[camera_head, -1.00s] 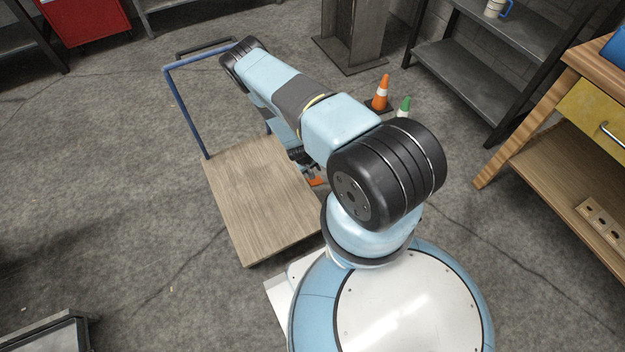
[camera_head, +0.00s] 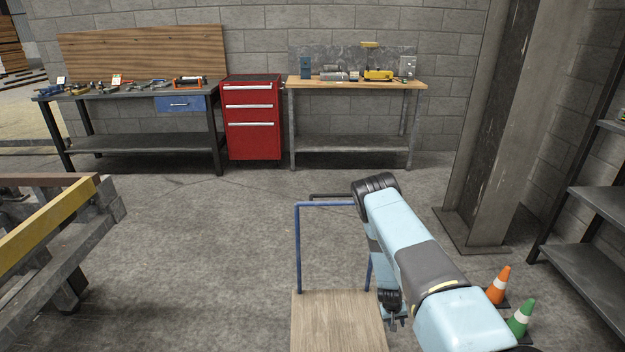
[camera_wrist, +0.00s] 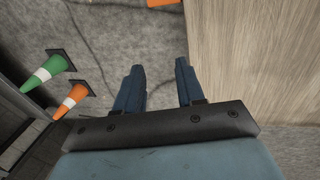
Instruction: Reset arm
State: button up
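My light-blue arm is folded, with its elbow raised beside the blue handle of a wooden-topped platform cart (camera_head: 335,325). My gripper (camera_head: 396,322) hangs down by the cart's right edge in the head view, small and partly hidden behind the arm. In the wrist view, my gripper (camera_wrist: 160,78) has its two blue fingers apart with nothing between them. The bare cart top (camera_wrist: 260,60) fills the right side there, with concrete floor below the fingers.
An orange cone (camera_head: 498,286) and a green cone (camera_head: 520,318) stand right of my arm. A steel column (camera_head: 495,130) and dark shelf (camera_head: 600,205) lie beyond. A red drawer cabinet (camera_head: 252,120) stands between workbenches at the back. Open floor lies left of the cart.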

jog(key=w+a+r+y, duration=0.1)
jog(key=w+a+r, duration=0.15)
jog(key=r, duration=0.65)
jog(key=w+a+r+t, duration=0.1)
jog(key=w+r, duration=0.2)
jog(key=r, duration=0.5)
jog(key=w+a+r+y, duration=0.1)
jog(key=w+a+r, duration=0.15)
jog(key=r, duration=0.65)
notch_tip(320, 180, up, 27)
jog(key=s+a+t+y, duration=0.1)
jog(key=s+a, duration=0.1)
jog(key=a, duration=0.1)
jog(key=s+a+r+t+y, duration=0.1)
jog(key=s+r, duration=0.7)
jog(key=r, duration=0.3)
jog(key=s+a+r+t, duration=0.1)
jog(key=s+r, duration=0.8)
jog(key=r, duration=0.1)
jog(key=s+r, duration=0.3)
jog(key=s, duration=0.7)
jog(key=s+r+t, duration=0.1)
jog(key=s+r, duration=0.3)
jog(key=s, duration=0.7)
jog(key=shift+d+h, duration=0.2)
jog(key=shift+h, duration=0.2)
